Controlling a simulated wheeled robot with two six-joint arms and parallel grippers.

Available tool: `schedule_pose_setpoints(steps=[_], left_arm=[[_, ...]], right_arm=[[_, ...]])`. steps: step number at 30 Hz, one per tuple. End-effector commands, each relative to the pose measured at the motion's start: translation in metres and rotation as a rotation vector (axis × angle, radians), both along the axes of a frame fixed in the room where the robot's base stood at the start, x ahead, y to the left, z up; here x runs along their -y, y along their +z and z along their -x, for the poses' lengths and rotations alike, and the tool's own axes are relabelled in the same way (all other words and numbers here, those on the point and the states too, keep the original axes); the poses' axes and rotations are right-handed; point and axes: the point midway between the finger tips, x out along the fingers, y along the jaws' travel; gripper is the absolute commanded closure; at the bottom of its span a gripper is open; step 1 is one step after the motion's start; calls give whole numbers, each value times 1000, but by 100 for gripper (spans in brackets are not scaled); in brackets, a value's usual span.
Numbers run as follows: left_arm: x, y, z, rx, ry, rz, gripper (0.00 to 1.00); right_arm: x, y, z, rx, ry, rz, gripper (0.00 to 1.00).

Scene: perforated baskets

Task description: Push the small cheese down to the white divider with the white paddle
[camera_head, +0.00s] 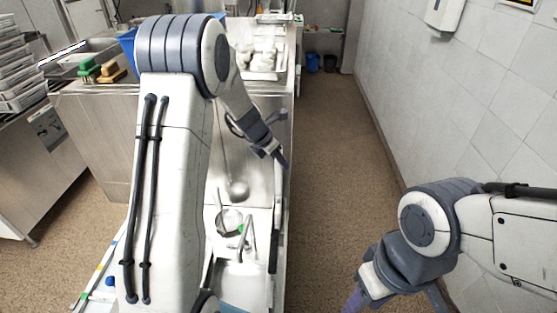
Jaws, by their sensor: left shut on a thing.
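My left gripper (279,157) hangs over the right side of the steel counter, pointing down and to the right. I cannot pick out the white paddle, the small cheese or the white divider for certain. My left arm covers much of the counter's left part. My right arm comes in at the lower right, over the floor. Its gripper end is cut off by the bottom edge, so its fingers cannot be judged.
White items stand in a tray (265,75) farther back. Stacked trays (20,80) are at far left. Bare floor (335,160) separates counter and tiled wall.

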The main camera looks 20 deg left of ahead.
Motion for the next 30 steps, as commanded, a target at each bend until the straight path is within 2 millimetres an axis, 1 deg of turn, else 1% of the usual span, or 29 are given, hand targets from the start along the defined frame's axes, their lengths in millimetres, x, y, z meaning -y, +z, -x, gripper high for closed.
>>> schedule_pose_setpoints(steps=[13, 19, 27, 30], left_arm=[[0, 0, -1, 2, 0, 0, 100], [0, 6, -1, 4, -2, -1, 100], [0, 13, -1, 3, -1, -1, 100], [0, 18, -1, 3, -1, -1, 100]], right_arm=[[0, -1, 0, 0, 0, 0, 50], [0, -15, 0, 0, 2, 0, 50], [0, -13, 0, 0, 3, 0, 50], [0, -9, 0, 0, 3, 0, 50]])
